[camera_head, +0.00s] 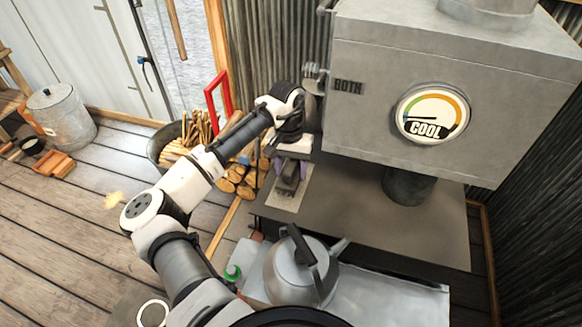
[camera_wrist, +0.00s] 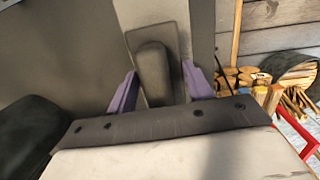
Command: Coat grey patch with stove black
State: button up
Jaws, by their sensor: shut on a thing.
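My gripper (camera_wrist: 160,88) has purple fingers, closed on the dark rounded handle (camera_wrist: 153,72) of a flat applicator. The applicator (camera_head: 289,186) also shows in the head view, at the left end of the dark stove top (camera_head: 400,228). It lies over a lighter grey patch (camera_head: 281,204), whose bare part shows around it. In the wrist view a light grey strip of the patch (camera_wrist: 202,35) shows right of the applicator. I cannot tell whether the applicator touches the surface or carries stove black. No container of stove black can be made out for sure.
A grey oven box (camera_head: 450,75) with a dial reading COOL (camera_head: 432,115) stands above the stove top, close right of my gripper. A kettle (camera_head: 300,270) stands in front. Firewood (camera_head: 238,178) and a bucket (camera_head: 165,150) are at the left. A lidded metal bin (camera_head: 62,118) stands farther left.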

aim_at(287, 173)
jog(key=shift+f, duration=0.2)
jog(key=shift+s+a+r+p, duration=0.1)
jog(key=shift+s+a+p, duration=0.15)
jog(key=shift+s+p, duration=0.45)
jog(key=shift+s+a, duration=0.15)
jog(key=shift+s, duration=0.35)
jog(key=shift+s+a, duration=0.15)
jog(key=shift+s, duration=0.35)
jog(key=shift+s+a+p, duration=0.25)
jog(key=shift+s+a, duration=0.05)
jog(key=shift+s, duration=0.55)
jog(key=shift+s+a+p, duration=0.25)
jog(key=shift+s, duration=0.6)
jog(key=shift+w, duration=0.1)
jog(key=shift+w+d, duration=0.3)
jog(key=shift+w, duration=0.5)
jog(key=shift+w+d, duration=0.3)
jog(key=shift+w, duration=0.5)
